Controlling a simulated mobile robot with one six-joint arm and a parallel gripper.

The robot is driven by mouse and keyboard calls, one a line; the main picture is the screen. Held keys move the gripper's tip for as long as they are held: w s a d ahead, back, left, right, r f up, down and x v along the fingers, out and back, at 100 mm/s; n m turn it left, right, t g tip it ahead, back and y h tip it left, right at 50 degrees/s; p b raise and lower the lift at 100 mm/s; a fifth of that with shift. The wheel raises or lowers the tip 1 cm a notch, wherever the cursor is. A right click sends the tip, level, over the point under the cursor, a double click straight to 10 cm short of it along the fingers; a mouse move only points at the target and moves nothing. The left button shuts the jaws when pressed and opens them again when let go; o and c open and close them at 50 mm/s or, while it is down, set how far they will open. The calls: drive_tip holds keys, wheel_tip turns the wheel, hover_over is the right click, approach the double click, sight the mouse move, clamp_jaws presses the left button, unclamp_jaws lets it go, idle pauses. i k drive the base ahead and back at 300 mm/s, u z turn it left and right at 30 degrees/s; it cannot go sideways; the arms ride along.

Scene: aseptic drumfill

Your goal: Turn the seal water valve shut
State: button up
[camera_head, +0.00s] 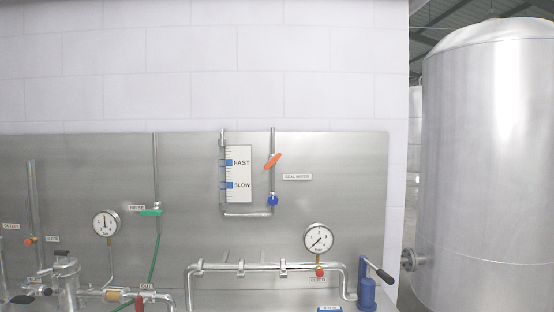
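The seal water valve appears to be the orange lever (273,161) on a thin vertical pipe, just up and left of the white SEAL WATER label (297,177). The lever is tilted, with its upper end to the right, neither in line with the pipe nor square across it. A round blue knob (272,200) sits lower on the same pipe. Left of it is a white gauge plate (238,174) marked FAST and SLOW, with blue marks. My gripper is not in view.
A steel panel (345,180) carries the piping. A pressure gauge (319,238) stands lower right, another (106,223) at left. A green lever (150,212) is by the RINSE label. A blue pump with black handle (367,290) is lower right. A large tank (490,170) stands right.

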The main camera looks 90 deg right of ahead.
sight(272, 160)
drive_tip(key=u, duration=0.8)
drive_tip(key=k, duration=1.25)
drive_tip(key=z, duration=0.75)
